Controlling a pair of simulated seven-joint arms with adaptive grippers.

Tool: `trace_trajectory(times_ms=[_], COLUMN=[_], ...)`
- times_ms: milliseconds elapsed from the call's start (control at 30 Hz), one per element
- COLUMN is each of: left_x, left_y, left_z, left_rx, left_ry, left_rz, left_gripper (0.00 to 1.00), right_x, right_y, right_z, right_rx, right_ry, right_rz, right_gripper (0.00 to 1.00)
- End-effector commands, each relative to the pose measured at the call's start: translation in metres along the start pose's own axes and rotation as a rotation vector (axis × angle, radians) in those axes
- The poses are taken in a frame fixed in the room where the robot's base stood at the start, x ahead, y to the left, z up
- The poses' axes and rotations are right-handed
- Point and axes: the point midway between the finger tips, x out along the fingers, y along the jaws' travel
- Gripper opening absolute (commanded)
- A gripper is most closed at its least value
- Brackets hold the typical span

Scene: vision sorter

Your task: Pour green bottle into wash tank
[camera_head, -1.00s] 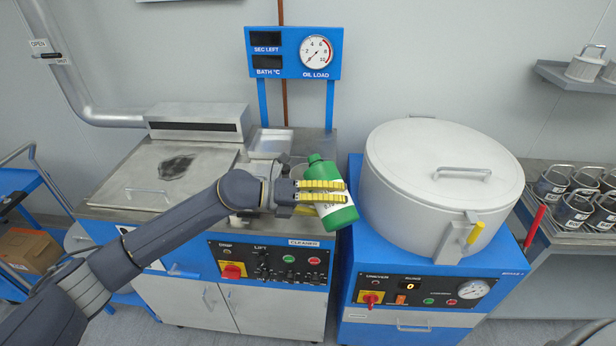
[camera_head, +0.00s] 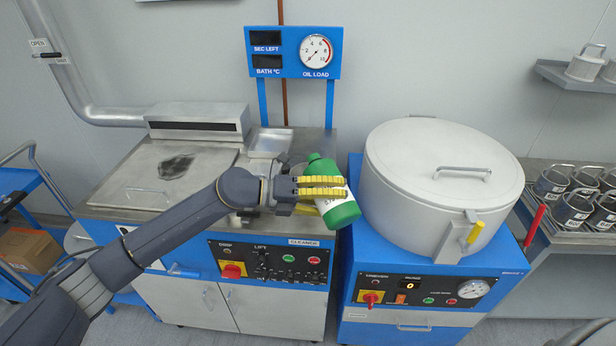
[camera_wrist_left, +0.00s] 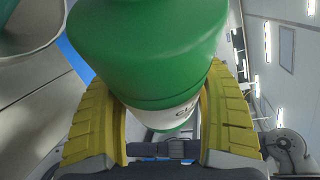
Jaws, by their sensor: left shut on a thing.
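A green bottle (camera_head: 345,214) with a white label is held between the yellow fingers of my left gripper (camera_head: 321,187). It leans a little, its top up and to the left. It hangs in front of the gap between the two blue machines. In the left wrist view the bottle (camera_wrist_left: 150,50) fills the space between both fingers (camera_wrist_left: 165,125). My right gripper is out of view.
A round, lidded drum (camera_head: 440,170) on a blue base stands close to the right of the bottle. A gauge panel (camera_head: 293,52) rises behind. A small steel tray (camera_head: 270,142) lies beside the lid. Several metal cups (camera_head: 570,208) stand at the far right.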

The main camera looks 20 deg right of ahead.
Motion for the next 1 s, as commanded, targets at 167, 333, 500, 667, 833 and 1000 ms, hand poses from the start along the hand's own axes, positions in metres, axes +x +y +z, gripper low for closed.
trace_trajectory(times_ms=[167, 333, 500, 667, 833, 1000], left_x=[-0.0002, -0.0004, -0.0007, -0.0008, -0.001, -0.0014], left_y=[-0.0039, -0.0055, -0.0071, -0.0084, -0.0098, -0.0109], left_z=[0.001, 0.0011, 0.0012, 0.0013, 0.0014, 0.0022], left_rx=[-0.012, -0.024, -0.037, -0.048, -0.059, -0.069], left_ry=[0.0, 0.001, 0.002, 0.003, 0.004, 0.004], left_rz=[-0.009, -0.014, -0.019, -0.023, -0.027, -0.032], left_gripper=[0.26, 0.26, 0.26, 0.26, 0.26, 0.26], right_x=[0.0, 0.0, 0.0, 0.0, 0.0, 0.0], right_y=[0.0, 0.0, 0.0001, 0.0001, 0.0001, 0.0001], right_z=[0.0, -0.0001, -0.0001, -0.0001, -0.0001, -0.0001], right_rx=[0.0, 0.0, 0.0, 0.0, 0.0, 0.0], right_ry=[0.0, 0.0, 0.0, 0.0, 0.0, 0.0], right_rz=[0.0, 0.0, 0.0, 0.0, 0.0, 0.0], right_gripper=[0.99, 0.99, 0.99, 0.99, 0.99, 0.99])
